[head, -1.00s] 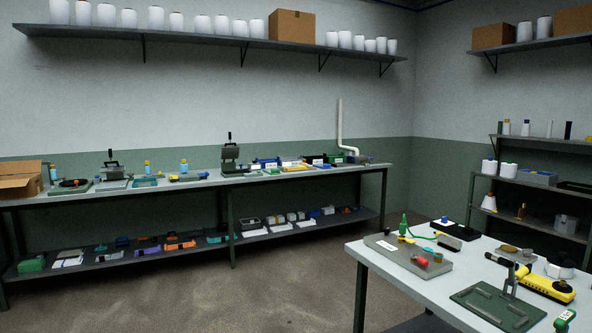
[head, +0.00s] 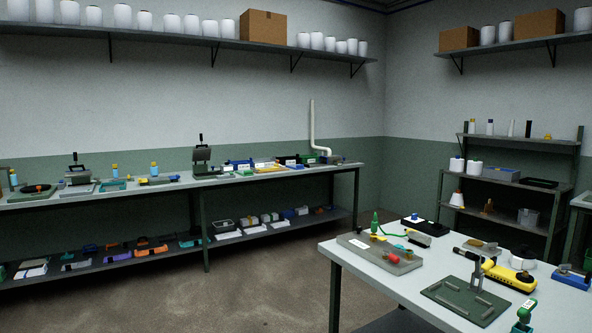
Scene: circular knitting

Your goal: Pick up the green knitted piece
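I cannot make out a green knitted piece for certain at this distance. Green things in view include a small upright green item (head: 375,223) on the near table, a flat dark green plate (head: 468,301) there, and a green-topped item (head: 525,311) at the lower right. Small green items also lie on the long bench and its lower shelf, too small to identify. Neither of my grippers is in view.
The near table (head: 352,258) at the lower right also holds a yellow tool (head: 508,276) and a grey block (head: 378,253). A long bench (head: 230,180) runs along the back wall. A shelf rack (head: 520,183) stands at the right. The floor (head: 255,275) between is clear.

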